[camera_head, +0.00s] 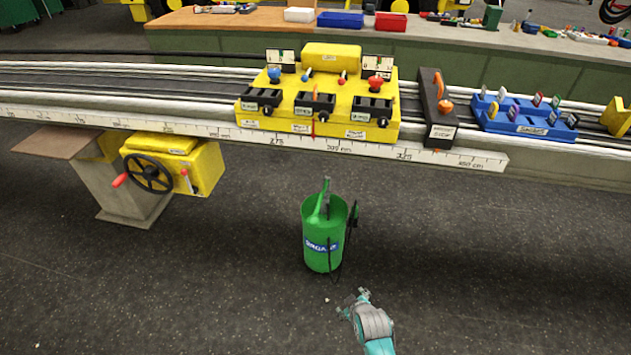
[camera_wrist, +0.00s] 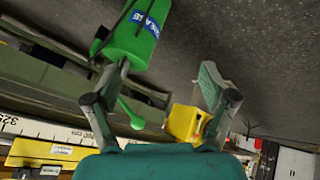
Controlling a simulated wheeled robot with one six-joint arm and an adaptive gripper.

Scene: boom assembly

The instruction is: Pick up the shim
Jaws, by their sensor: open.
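I cannot pick out the shim for certain. Several small coloured tabs (camera_head: 538,99) stand in a blue rack (camera_head: 527,125) on the rail at the right of the head view; its label is too small to read surely. My gripper (camera_head: 352,302) is low at the bottom middle of the head view, in front of the rail and well apart from the rack. In the wrist view my gripper (camera_wrist: 165,78) shows two spread fingers with nothing held between them. The tabs cannot be made out in the wrist view.
A green canister (camera_head: 318,233) with a hose stands on the floor just beyond my gripper. The rail (camera_head: 180,122) carries a yellow block (camera_head: 345,125) with slots and knobs, and a dark stop (camera_head: 437,110). A yellow handwheel unit (camera_head: 205,168) is below left. Floor at right is clear.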

